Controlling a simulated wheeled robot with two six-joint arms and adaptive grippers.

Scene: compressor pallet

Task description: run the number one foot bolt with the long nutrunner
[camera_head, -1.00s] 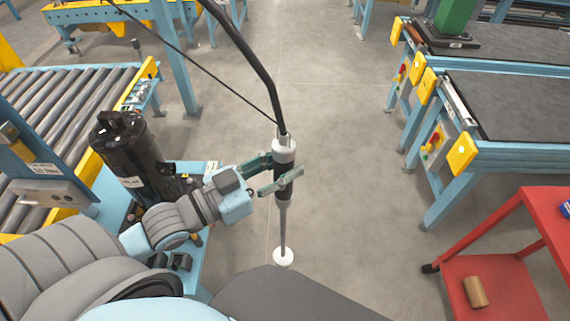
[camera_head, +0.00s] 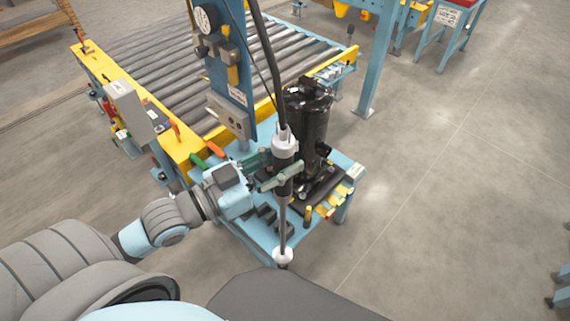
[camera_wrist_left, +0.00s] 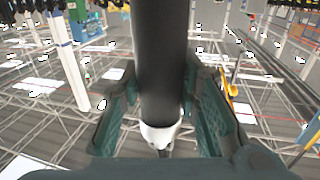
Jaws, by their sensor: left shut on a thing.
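The long nutrunner (camera_head: 284,190) hangs upright, with a black hose rising from its top and a white disc (camera_head: 283,256) at its lower end. My left gripper (camera_head: 280,172) is shut on its upper body. In the left wrist view the dark tool body (camera_wrist_left: 160,70) stands between the two green fingers (camera_wrist_left: 165,115). The black compressor (camera_head: 308,130) stands on a black base on a light blue stand (camera_head: 258,238), just behind and right of the nutrunner. The foot bolts are too small or hidden to tell apart. My right gripper is not in view.
A blue column (camera_head: 230,80) with a gauge rises behind the stand. A roller conveyor (camera_head: 150,62) with yellow rails lies behind. Small yellow-and-black pieces (camera_head: 325,205) sit at the stand's right edge.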

